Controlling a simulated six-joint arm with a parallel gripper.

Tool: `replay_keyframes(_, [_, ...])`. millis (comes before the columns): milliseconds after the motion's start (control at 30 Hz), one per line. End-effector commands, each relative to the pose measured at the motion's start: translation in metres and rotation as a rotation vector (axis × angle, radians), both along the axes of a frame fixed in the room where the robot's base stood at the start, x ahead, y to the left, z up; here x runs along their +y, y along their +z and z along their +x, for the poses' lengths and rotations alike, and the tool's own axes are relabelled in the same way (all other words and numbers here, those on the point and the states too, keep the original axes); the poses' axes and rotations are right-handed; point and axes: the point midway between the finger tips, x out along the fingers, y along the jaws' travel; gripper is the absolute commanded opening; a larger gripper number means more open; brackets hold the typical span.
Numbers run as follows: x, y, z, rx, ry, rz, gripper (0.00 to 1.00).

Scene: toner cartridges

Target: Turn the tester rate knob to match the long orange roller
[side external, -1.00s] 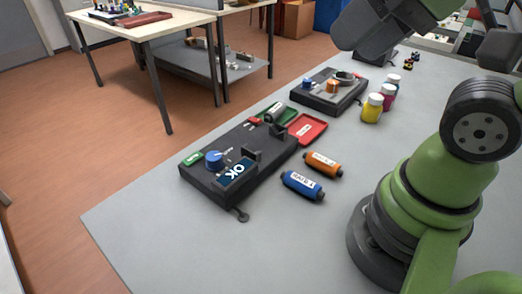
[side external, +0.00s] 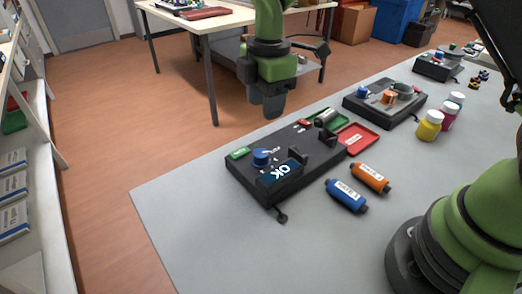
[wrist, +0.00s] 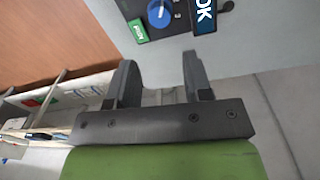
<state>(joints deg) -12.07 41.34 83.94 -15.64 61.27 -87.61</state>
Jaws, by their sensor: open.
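The tester (side external: 305,142) is a dark box with a blue rate knob (side external: 261,158) on its near left part and a screen (side external: 281,175) reading "OK". The knob also shows at the top of the wrist view (wrist: 160,13). An orange roller (side external: 370,177) with a white label lies on the table beside the tester, next to a blue roller (side external: 346,196). My gripper (side external: 272,108) hangs in the air above and behind the tester in the side view. In the wrist view its fingers (wrist: 160,68) are apart with nothing between them, clear of the knob.
The tester also carries a green button (side external: 238,153). A red tray (side external: 358,140) and a green tray (side external: 330,117) lie behind it. A second device (side external: 385,103) stands farther back, near several bottles (side external: 430,125). The grey table (side external: 230,240) is clear in front.

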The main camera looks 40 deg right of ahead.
Motion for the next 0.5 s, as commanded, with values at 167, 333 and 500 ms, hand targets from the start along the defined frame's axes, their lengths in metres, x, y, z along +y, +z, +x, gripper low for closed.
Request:
replay_keyframes(167, [0.005, -0.026, 0.006, 0.036, 0.120, -0.022, 0.46])
replay_keyframes(333, [0.005, -0.044, 0.006, 0.040, 0.133, -0.025, 0.46])
replay_keyframes(500, [0.005, -0.076, 0.005, 0.041, 0.130, -0.024, 0.46])
